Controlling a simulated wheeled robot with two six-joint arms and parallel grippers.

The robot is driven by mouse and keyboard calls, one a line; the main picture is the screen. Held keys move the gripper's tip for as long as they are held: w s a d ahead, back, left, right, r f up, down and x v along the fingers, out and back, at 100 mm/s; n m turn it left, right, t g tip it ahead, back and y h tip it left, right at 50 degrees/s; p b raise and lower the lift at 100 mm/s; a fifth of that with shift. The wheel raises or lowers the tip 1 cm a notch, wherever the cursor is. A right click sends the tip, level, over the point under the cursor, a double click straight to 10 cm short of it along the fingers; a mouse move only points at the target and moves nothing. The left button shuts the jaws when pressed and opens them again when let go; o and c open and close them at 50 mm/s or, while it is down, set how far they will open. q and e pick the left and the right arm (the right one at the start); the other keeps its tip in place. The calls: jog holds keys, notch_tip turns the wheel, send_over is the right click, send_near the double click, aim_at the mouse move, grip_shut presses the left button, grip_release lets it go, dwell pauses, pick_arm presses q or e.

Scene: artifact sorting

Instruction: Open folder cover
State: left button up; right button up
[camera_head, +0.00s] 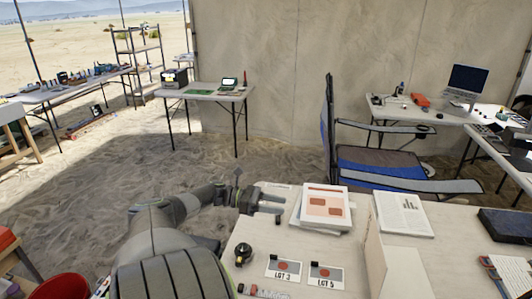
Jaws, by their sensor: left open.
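A pale folder or stack of sheets (325,206) lies on the near table, with a printed page of reddish-brown blocks on top. I cannot tell which layer is its cover. My left gripper (283,204) is just left of this stack, its fingers pointing right toward its left edge. The fingers are apart with nothing seen between them; whether they touch the stack I cannot tell. A white text page (402,214) lies to the right of the stack. My right gripper is out of view.
On the near table (265,232), cards marked LOT 3 (284,268) and LOT 5 (326,275) and a small black object (243,255) lie in front. A pale upright box or panel (375,262) and a dark box (505,224) stand right. A blue folding chair (375,160) is behind.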

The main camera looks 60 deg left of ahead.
pick_arm(q)
jog(key=v, duration=0.3)
